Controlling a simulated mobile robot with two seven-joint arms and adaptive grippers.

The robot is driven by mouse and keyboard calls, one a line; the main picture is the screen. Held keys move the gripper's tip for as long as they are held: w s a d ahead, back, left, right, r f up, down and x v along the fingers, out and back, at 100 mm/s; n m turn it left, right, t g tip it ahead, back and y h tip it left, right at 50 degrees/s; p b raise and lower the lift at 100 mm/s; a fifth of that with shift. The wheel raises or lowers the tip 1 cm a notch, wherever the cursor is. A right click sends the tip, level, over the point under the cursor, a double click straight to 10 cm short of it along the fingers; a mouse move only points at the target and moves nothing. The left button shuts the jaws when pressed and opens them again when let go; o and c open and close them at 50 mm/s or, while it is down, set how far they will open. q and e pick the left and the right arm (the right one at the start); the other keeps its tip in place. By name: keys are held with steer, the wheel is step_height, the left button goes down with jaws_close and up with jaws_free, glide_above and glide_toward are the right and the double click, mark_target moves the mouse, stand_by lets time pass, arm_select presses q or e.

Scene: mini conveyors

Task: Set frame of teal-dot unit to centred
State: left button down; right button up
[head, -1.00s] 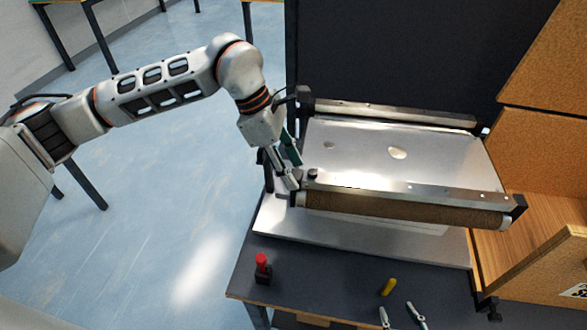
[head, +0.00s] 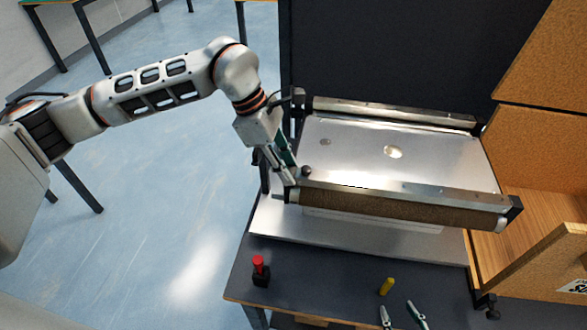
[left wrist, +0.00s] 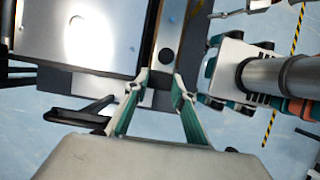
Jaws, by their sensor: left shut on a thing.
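The conveyor unit's frame stands on a light base plate (head: 275,228). It has a bright metal bed (head: 350,150), a near side rail (head: 410,190), a brown roller (head: 400,208) along the near side and a far rail (head: 390,113). My left gripper (head: 290,186) is shut on the frame's near left end, beside a dark round knob (head: 306,172). In the left wrist view its fingers (left wrist: 157,82) close in at the end of the rail (left wrist: 167,35). I see no teal dot. My right gripper (head: 401,311) shows at the bottom edge, fingers apart and empty.
A red-topped button (head: 259,268) and a yellow peg (head: 387,286) stand on the dark table (head: 330,270) in front. Wooden panels (head: 545,150) close off the right, and a dark panel (head: 390,50) stands behind. The floor at left is open.

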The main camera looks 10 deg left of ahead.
arm_select(q)
steer(key=shift+w, duration=0.15)
steer(key=c, duration=1.7)
jaws_free()
steer(key=shift+r, duration=0.15)
steer(key=v, duration=1.2)
steer(key=shift+a, duration=0.1)
steer(key=shift+s, duration=0.25)
arm_select(e)
steer(key=shift+s, duration=0.1)
